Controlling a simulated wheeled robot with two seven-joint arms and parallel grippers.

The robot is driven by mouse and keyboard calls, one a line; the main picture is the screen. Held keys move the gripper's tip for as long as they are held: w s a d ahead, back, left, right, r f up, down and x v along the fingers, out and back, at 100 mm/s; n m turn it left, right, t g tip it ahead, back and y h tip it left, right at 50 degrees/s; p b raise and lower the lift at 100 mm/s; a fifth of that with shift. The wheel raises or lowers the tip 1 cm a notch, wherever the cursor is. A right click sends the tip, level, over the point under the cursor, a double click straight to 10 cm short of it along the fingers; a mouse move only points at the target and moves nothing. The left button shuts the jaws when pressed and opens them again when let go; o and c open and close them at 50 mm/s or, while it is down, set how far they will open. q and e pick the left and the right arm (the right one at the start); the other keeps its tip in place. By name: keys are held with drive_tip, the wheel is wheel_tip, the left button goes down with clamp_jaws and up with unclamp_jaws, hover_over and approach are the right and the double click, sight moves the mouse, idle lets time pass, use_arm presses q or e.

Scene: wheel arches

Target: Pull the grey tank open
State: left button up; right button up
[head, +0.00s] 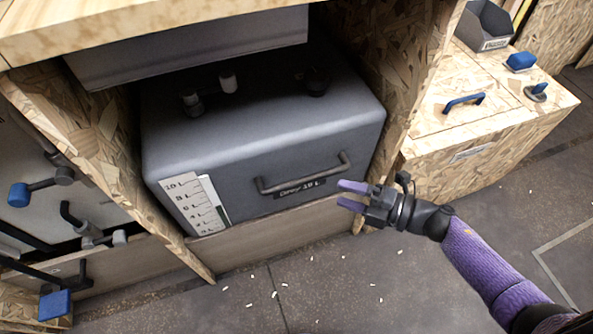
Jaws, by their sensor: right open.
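The grey tank (250,150) sits in an OSB cabinet bay in the middle of the head view. Its front carries a dark bar handle (303,176), a black label and a white level scale (195,204) at the left. Pipe fittings (210,92) stand on its top. My right gripper (345,195) is open and empty, its purple fingers pointing left, just below and right of the handle's right end. I cannot tell whether it touches the tank. My left gripper is not in view.
A low wooden board (270,232) runs below the tank. OSB side walls (120,150) flank it. A wooden box (490,125) with a blue handle stands at the right. Small white bits lie on the dark floor (310,275), which is otherwise clear in front.

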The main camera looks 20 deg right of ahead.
sight(303, 179)
drive_tip(key=b+x, duration=0.1)
drive_tip(key=x, duration=0.3)
drive_tip(key=b+x, duration=0.2)
drive_tip(key=x, duration=0.3)
drive_tip(key=shift+a+r, duration=0.15)
drive_tip(key=shift+a, duration=0.2)
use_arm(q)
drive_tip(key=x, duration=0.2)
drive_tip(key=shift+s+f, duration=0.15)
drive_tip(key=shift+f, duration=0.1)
use_arm(e)
clamp_jaws()
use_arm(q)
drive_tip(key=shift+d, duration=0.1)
